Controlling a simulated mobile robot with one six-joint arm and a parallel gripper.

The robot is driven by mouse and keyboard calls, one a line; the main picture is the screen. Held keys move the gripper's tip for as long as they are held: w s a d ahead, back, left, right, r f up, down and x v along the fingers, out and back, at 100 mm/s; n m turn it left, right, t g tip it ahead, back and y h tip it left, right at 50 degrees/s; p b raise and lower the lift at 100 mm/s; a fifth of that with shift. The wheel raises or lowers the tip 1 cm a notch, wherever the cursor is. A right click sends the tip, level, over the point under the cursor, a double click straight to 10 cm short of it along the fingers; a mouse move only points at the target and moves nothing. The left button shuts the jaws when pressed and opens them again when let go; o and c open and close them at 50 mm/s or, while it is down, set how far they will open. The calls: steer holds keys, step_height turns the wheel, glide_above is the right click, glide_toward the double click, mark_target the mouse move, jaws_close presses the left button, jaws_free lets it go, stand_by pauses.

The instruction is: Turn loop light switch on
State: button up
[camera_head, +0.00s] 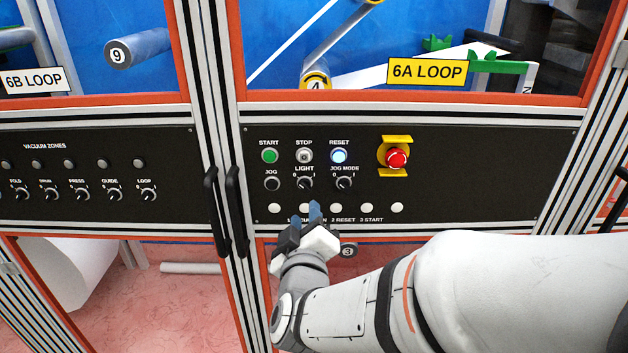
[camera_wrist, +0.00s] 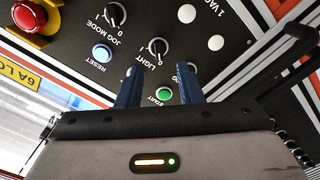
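The black LIGHT switch (camera_head: 304,184) is a round knob on the dark control panel under the yellow 6A LOOP sign. It also shows in the wrist view (camera_wrist: 158,47), just beyond the fingertips and roughly between them. Its 0 mark is visible there; I cannot tell surely which way its pointer is set. My gripper (camera_head: 306,217) is below the knob in the head view, in front of the lower panel edge. In the wrist view my gripper (camera_wrist: 160,70) is open, with two blue fingers apart and nothing between them.
The JOG MODE knob (camera_head: 344,184) and JOG button (camera_head: 272,184) flank the switch. Green START (camera_head: 269,156), STOP (camera_head: 304,156) and lit RESET (camera_head: 339,156) are above. A red emergency button (camera_head: 397,159) is right. Black door handles (camera_head: 236,210) stand out at the left.

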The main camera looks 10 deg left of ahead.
mark_target(306, 190)
steer(key=p+x, duration=0.1)
steer(key=x, duration=0.6)
steer(key=shift+w+r+p, duration=0.2)
steer(key=shift+w+p, duration=0.1)
steer(key=shift+p, duration=0.05)
